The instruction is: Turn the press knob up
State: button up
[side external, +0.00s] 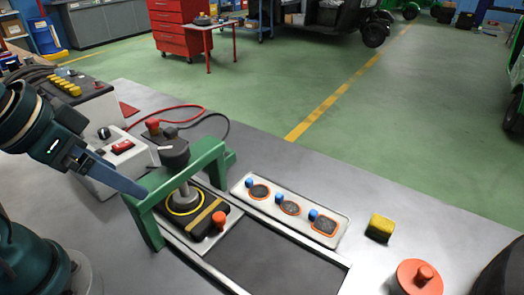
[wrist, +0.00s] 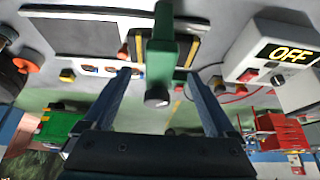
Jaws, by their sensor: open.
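The green press frame (side external: 205,160) stands as an arch on the bench. A dark round knob (side external: 174,152) sits at its top, above a grey ram and a black base with a yellow ring (side external: 185,203). In the wrist view the green frame (wrist: 160,60) runs between the fingers, with a dark knob with a grey face (wrist: 157,97) near its lower end. My gripper (wrist: 156,74) is open, its two blue fingers on either side of the frame and knob, with visible gaps. In the side view one finger reaches the frame's left part; the other finger is not clearly visible.
A white control box reading OFF (wrist: 287,52) stands left of the press in the side view. A white tray (side external: 336,229) with several round patches and blue caps lies right of it. A yellow sponge (side external: 380,228) and an orange-red knobbed disc (side external: 419,277) are further right.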

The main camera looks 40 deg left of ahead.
jog(key=w+a+r, duration=0.2)
jog(key=w+r, duration=0.9)
jog(key=w, duration=0.4)
jog(key=w+a+f+g, duration=0.1)
jog(key=w+a+f, duration=0.1)
jog(key=f, duration=0.3)
jog(key=w+a+f+g, duration=0.1)
jog(key=w+a+f, duration=0.1)
jog(key=w+f, duration=0.3)
jog(key=w+a+f+g, duration=0.2)
jog(key=w+f, duration=0.2)
jog(key=f, duration=0.1)
jog(key=shift+w+f, duration=0.1)
jog(key=shift+f, duration=3.45)
